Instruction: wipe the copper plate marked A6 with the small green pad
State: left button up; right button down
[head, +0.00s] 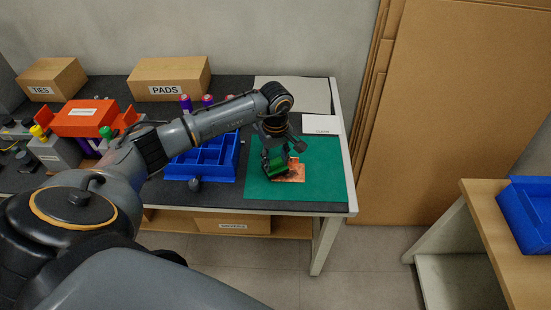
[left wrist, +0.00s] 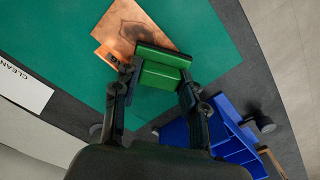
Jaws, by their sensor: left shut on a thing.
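The copper plate (head: 293,174) lies on the green mat (head: 325,180) on the bench. In the left wrist view the plate (left wrist: 130,28) has a dark stain, and its orange tag (left wrist: 112,58) is partly hidden, so I cannot read its mark. My left gripper (head: 275,163) is over the plate and shut on the small green pad (head: 277,167). In the left wrist view the pad (left wrist: 160,72) sits between the fingers and overlaps one edge of the plate. I cannot tell whether it touches. My right gripper is not in view.
A blue divided bin (head: 208,160) stands left of the mat. A white card marked CLEAN (left wrist: 22,84) lies beside the mat. Boxes marked PADS (head: 168,78) and TIES (head: 52,79) stand at the back. The mat's right side is clear.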

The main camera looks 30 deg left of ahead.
aim_at(302, 174)
pick_arm(q)
jog(key=shift+f+b, duration=1)
jog(key=shift+f, duration=0.05)
dwell(0.4)
jog(key=shift+w+d+r+b, duration=0.1)
jog(key=shift+w+d+b, duration=0.4)
jog(key=shift+d, duration=0.4)
jog(key=shift+w+d+b, duration=0.25)
jog(key=shift+w+d, duration=0.35)
jog(key=shift+d, duration=0.25)
jog(key=shift+w+d+b, duration=0.5)
jog(key=shift+d+b, duration=0.1)
jog(key=shift+d, duration=0.25)
jog(key=shift+w+d+b, duration=0.5)
jog(key=shift+d+b, duration=0.1)
jog(key=shift+d, duration=0.2)
jog(key=shift+s+a+f, duration=0.1)
jog(key=shift+s+a, duration=0.65)
jog(key=shift+a, duration=0.4)
jog(key=shift+s+a+f, duration=0.1)
jog(key=shift+s+a, duration=0.6)
jog(key=shift+a, duration=0.45)
jog(key=shift+s+a, duration=0.75)
jog(key=shift+a, duration=0.4)
jog(key=shift+w+r+p, duration=0.1)
jog(key=shift+r+p, duration=1.8)
jog(key=shift+r, duration=1.25)
